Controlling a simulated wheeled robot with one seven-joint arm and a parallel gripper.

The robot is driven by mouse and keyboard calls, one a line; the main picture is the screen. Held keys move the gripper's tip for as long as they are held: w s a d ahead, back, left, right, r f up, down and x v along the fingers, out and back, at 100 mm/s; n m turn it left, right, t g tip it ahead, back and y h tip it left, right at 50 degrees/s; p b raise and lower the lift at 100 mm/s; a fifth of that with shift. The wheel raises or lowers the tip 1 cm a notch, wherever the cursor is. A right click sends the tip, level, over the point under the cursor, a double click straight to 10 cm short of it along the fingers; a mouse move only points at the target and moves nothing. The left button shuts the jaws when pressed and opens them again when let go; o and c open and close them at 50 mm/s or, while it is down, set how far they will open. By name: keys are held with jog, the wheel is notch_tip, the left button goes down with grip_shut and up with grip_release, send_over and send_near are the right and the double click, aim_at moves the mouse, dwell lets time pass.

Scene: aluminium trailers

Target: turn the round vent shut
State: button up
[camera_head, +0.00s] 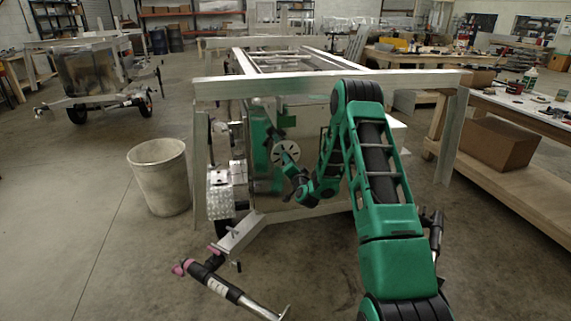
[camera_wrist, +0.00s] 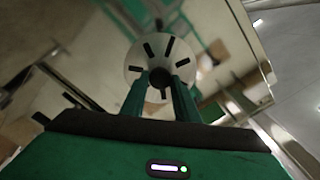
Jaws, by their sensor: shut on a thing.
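The round vent (camera_head: 286,153) is a pale disc with dark radial slots on the shiny front wall of the aluminium trailer (camera_head: 262,128). In the wrist view the vent (camera_wrist: 158,62) is straight ahead, with its dark slots showing around the upper part. My gripper (camera_head: 283,150) is at the vent's face. In the wrist view its two green fingers (camera_wrist: 160,88) are at the vent's centre, shut on the vent's middle part. The fingers and the dark centre hide the exact grip and the lower slots.
A pale bin (camera_head: 159,178) stands at left. The trailer's tongue and jack (camera_head: 225,287) reach forward. A workbench with a cardboard box (camera_head: 497,144) is at right.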

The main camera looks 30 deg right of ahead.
jog(key=shift+w+a+m, duration=0.1)
jog(key=shift+a+m, duration=0.25)
jog(key=shift+m, duration=0.35)
dwell(0.7)
dwell(0.6)
jog(key=o, duration=1.1)
jog(key=shift+d, duration=0.1)
jog(key=shift+c, duration=0.2)
jog(key=shift+d, duration=0.1)
jog(key=v, duration=1)
jog(key=shift+a, duration=0.2)
